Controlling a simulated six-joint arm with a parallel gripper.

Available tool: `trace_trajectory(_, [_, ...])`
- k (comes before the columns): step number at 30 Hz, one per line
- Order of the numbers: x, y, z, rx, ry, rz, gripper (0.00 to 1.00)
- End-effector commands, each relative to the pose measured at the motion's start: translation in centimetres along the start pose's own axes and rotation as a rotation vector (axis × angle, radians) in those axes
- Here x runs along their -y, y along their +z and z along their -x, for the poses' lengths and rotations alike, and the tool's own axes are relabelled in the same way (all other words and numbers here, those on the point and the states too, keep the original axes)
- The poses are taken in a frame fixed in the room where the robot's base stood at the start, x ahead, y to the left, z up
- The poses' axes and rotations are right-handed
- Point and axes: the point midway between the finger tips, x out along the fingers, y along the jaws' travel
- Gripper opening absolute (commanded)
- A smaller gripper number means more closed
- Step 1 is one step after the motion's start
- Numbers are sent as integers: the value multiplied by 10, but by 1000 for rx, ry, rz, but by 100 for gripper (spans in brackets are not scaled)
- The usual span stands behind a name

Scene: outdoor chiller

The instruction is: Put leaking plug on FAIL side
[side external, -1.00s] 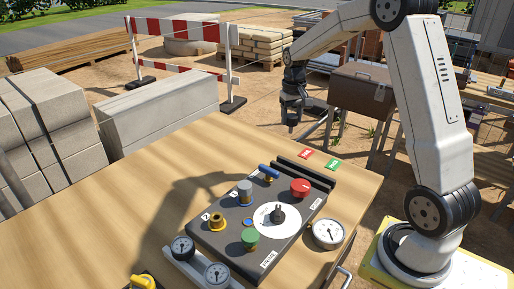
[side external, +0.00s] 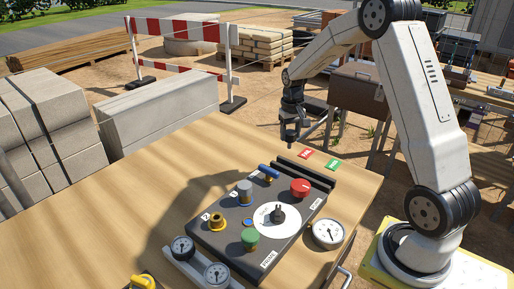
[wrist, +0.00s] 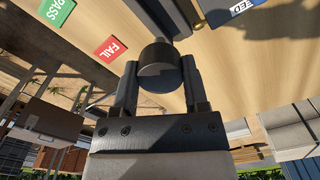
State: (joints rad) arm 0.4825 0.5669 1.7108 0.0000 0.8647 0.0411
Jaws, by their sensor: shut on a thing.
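My gripper (wrist: 158,82) is shut on a dark round plug (wrist: 157,65), held between the fingertips in the wrist view. In the side view my gripper (side external: 290,142) hangs above the far edge of the table, behind the panel; the plug is too small and dark there to make out. The red FAIL label (wrist: 111,49) lies left of the plug in the wrist view, with the green PASS label (wrist: 57,12) further left. In the side view the red label (side external: 305,154) and green label (side external: 333,164) lie behind the dark slotted rack (side external: 308,174).
The dark test panel (side external: 232,236) bears several coloured fittings and a red knob (side external: 300,187). A round gauge (side external: 327,232) stands at its right, and two gauges sit on a bracket (side external: 200,265) in front. The table's left part (side external: 130,200) is clear.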

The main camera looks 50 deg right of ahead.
Motion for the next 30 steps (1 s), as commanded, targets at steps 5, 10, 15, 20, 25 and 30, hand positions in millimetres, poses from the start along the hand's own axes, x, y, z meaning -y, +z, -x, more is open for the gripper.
trace_trajectory(5, [0,0,-13,1,0,0,0])
trace_trajectory(10, [0,0,-27,1,0,0,0])
trace_trajectory(15, [0,0,-38,0,0,0,0])
trace_trajectory(20, [0,0,-43,0,0,0,0])
trace_trajectory(25, [0,0,-44,0,0,0,0])
trace_trajectory(30, [0,0,-44,-1,0,0,0])
